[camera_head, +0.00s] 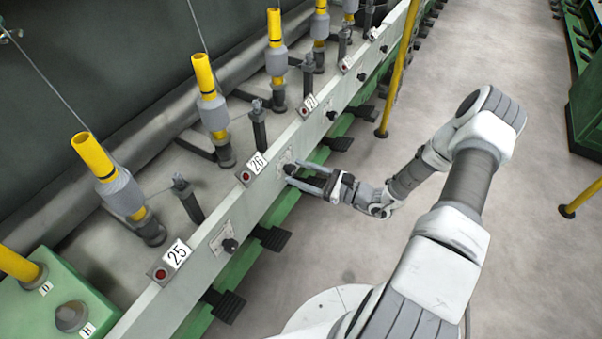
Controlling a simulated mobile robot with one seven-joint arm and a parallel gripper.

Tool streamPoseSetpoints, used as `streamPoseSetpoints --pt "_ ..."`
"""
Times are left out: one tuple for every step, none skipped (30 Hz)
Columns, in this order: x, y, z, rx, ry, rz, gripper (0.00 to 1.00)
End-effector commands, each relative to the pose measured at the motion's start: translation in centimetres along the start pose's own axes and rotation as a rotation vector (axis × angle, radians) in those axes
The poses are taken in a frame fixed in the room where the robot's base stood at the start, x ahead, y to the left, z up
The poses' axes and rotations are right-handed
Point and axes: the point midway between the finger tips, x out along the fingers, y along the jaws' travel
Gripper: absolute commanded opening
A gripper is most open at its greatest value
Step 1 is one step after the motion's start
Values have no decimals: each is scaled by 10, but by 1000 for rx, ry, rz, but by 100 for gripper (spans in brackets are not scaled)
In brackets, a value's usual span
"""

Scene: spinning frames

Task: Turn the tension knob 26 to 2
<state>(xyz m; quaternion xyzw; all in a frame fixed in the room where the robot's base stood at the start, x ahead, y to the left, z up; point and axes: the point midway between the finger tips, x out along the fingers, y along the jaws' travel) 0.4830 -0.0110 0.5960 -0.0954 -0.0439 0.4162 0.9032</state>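The number 26 plate (258,162) is on the sloped top of the grey machine rail, with a small red button beside it. The dark tension knob 26 (289,169) is on the rail's front face, just right of that plate, on a light dial plate. Its pointer and the dial marks are too small to read. My gripper (293,173) reaches the knob from the right. Its two dark fingers are apart, one on the far side and one on the near side of the knob. I cannot tell whether they touch it.
Knob 25 (230,245) is nearer on the same rail, below the number 25 plate (177,254). Black pedals (272,238) stick out beneath the rail. Yellow bobbins (211,100) stand behind it.

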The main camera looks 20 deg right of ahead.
Motion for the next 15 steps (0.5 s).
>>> streamPoseSetpoints --pt "0 0 0 0 0 0 49" --pt "0 0 0 0 0 0 43" --pt "0 0 0 0 0 0 36" --pt "0 0 0 0 0 0 31" --pt "0 0 0 0 0 0 25" --pt "0 0 0 0 0 0 18" --pt "0 0 0 0 0 0 13" --pt "0 0 0 0 0 0 7" --pt "0 0 0 0 0 0 0" --pt "0 0 0 0 0 0 0" --pt "0 0 0 0 0 0 0" --pt "0 0 0 0 0 0 0" --pt "0 0 0 0 0 0 0" --pt "0 0 0 1 0 -1 0" --pt "0 0 0 3 0 -1 0"
